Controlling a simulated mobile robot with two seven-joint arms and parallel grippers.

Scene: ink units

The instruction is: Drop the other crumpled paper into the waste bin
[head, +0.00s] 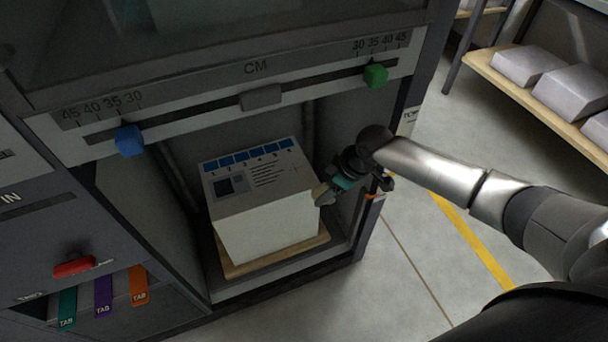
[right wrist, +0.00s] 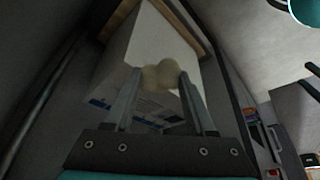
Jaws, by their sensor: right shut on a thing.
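My right gripper (head: 325,190) reaches into the open bay of the grey machine from the right side. It is shut on a crumpled paper (right wrist: 162,75), a small pale beige lump between the fingertips in the right wrist view. In the head view the paper is small and mostly hidden by the gripper, close to the right side of a white block-shaped stack (head: 268,230). I cannot tell whether it touches the stack. My left gripper is not in view. I cannot make out a waste bin in either view.
The stack stands on a wooden board (head: 275,262) inside the bay. Above it is a CM scale with a blue slider (head: 130,140) and a green slider (head: 375,76). Coloured tabs (head: 103,296) hang at lower left. A shelf with grey packs (head: 575,92) stands at upper right. Floor is clear between.

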